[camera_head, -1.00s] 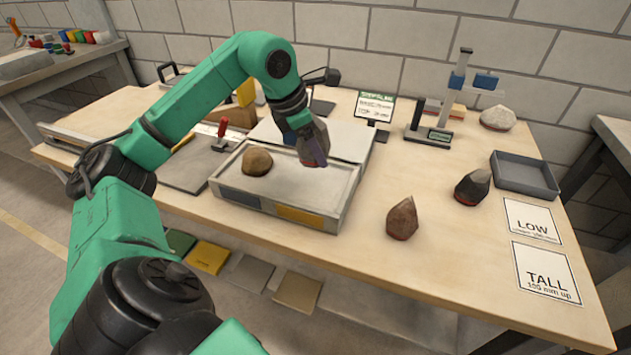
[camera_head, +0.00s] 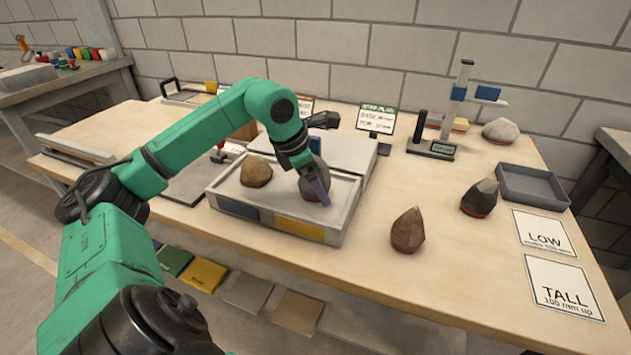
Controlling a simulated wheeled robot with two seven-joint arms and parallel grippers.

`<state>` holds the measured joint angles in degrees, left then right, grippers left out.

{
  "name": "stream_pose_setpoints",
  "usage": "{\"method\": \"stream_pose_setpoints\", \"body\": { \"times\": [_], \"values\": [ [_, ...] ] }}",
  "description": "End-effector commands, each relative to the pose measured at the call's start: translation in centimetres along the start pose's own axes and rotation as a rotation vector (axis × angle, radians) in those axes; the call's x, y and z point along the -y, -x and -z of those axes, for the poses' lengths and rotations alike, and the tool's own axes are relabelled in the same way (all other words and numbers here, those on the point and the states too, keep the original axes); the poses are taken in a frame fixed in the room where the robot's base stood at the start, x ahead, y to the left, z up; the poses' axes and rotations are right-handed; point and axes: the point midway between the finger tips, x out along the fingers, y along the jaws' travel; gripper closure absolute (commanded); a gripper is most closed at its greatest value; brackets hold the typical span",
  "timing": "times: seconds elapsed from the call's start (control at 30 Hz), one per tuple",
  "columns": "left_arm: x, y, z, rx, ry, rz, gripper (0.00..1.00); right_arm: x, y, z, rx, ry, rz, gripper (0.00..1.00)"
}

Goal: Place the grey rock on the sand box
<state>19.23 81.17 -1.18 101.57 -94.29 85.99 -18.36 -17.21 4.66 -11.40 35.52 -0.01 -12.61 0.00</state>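The grey rock (camera_head: 308,187) is in my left gripper (camera_head: 316,184), at the right part of the sand box (camera_head: 272,230). The gripper points down, with one finger across the front of the rock. The rock is low at the sand surface; I cannot tell whether it rests on it. A brown rock (camera_head: 256,172) lies in the left part of the same box. My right gripper is not in view.
A brown pointed rock (camera_head: 408,230) and a dark rock (camera_head: 480,197) stand on the table to the right. Behind them are a grey tray (camera_head: 532,186), a height gauge (camera_head: 457,100) and a pale rock (camera_head: 500,131). LOW (camera_head: 544,232) and TALL (camera_head: 564,287) cards lie at right.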

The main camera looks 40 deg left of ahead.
Motion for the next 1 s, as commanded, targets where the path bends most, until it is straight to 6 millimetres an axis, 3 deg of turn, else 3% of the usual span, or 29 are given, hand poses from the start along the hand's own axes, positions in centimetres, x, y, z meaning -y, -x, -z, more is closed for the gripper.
{"method": "stream_pose_setpoints", "body": {
  "times": [0.17, 0.43, 0.6, 1.0],
  "values": [
    [-0.1, 1.3, -0.1, 0.001, 0.000, -0.004, 0.00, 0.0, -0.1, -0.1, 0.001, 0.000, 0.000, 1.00],
    [-0.1, 8.7, -0.1, 0.001, 0.000, -0.005, 0.00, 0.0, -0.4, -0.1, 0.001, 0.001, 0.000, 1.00],
    [-0.1, 11.8, -0.1, 0.000, 0.001, -0.002, 0.00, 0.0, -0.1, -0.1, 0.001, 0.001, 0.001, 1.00],
    [0.0, 12.2, -0.1, 0.000, 0.000, 0.000, 0.00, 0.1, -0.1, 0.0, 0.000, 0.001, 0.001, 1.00]
  ]
}}
